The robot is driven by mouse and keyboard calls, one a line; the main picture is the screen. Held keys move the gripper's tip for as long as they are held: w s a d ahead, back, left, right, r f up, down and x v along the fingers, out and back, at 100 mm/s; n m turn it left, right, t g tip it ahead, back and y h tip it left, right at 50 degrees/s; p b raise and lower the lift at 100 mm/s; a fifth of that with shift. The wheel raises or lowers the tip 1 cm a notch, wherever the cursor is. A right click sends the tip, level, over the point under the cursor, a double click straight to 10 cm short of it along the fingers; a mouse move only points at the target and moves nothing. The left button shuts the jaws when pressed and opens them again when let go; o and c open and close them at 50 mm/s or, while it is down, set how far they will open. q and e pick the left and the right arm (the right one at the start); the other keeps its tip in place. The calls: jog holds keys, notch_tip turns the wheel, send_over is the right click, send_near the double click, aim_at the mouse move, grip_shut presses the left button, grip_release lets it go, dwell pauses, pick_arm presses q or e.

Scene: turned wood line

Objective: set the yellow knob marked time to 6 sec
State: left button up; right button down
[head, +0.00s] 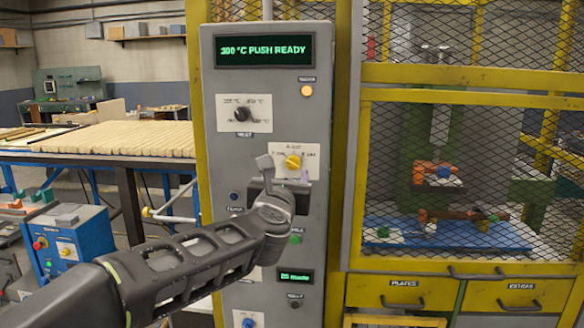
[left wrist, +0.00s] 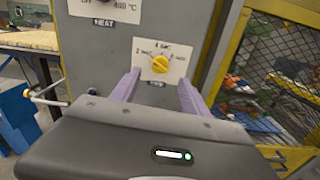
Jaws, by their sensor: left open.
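The yellow knob (head: 293,162) sits on a white plate (head: 312,170) on the grey control panel (head: 262,90). In the left wrist view the yellow knob (left wrist: 160,64) has labels reading about 2 sec at left and 4 sec at top; the right label is blurred. The knob's exact pointing direction is too small to tell. My left gripper (head: 285,172) is just in front of and below the knob. In the left wrist view its two purple fingers (left wrist: 156,88) are open, apart on either side below the knob, with nothing between them. My right gripper is out of view.
A black heat knob (head: 242,114) is above left. The display (head: 260,51) reads 300 °C PUSH READY. A lamp (head: 307,90) glows amber. Small buttons and a lower display (head: 294,278) lie below. A yellow mesh cage (head: 460,85) stands at right.

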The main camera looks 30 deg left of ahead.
aim_at(292, 166)
pick_arm(q)
jog(key=shift+p+x, duration=1.15)
jog(key=shift+x, duration=2.8)
jog(key=shift+c, duration=0.2)
grip_shut()
